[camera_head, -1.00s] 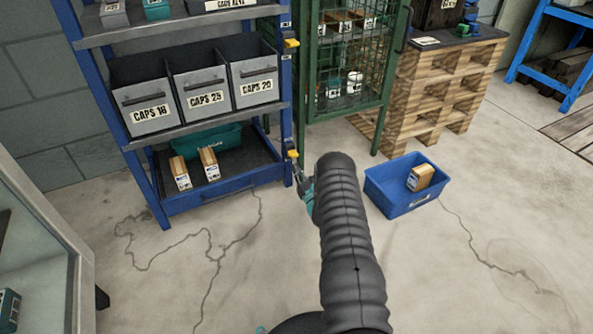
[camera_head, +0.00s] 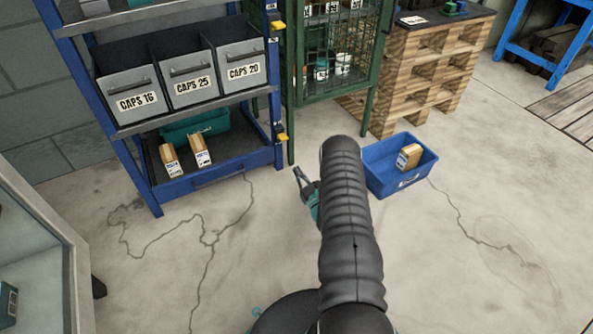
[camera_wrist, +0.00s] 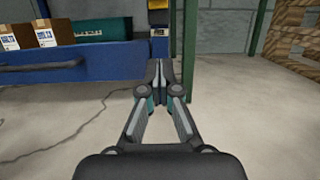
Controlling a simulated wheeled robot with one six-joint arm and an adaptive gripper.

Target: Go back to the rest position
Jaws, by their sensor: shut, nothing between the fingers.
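My gripper (camera_wrist: 162,78) is in the middle of the wrist view, its two fingers closed together with nothing between them. In the head view my gripper (camera_head: 299,174) shows left of my dark arm, above the bare floor, between the blue rack and the blue crate. The rest of the wrist is partly hidden behind my arm in the head view.
A blue rack (camera_head: 222,179) with grey bins stands at the left, two small boxes on its bottom shelf. A green mesh cabinet (camera_head: 291,130) is behind. A blue crate (camera_head: 385,180) holding a box (camera_head: 409,156) sits right of my arm. A pallet stack (camera_head: 425,75) stands behind it.

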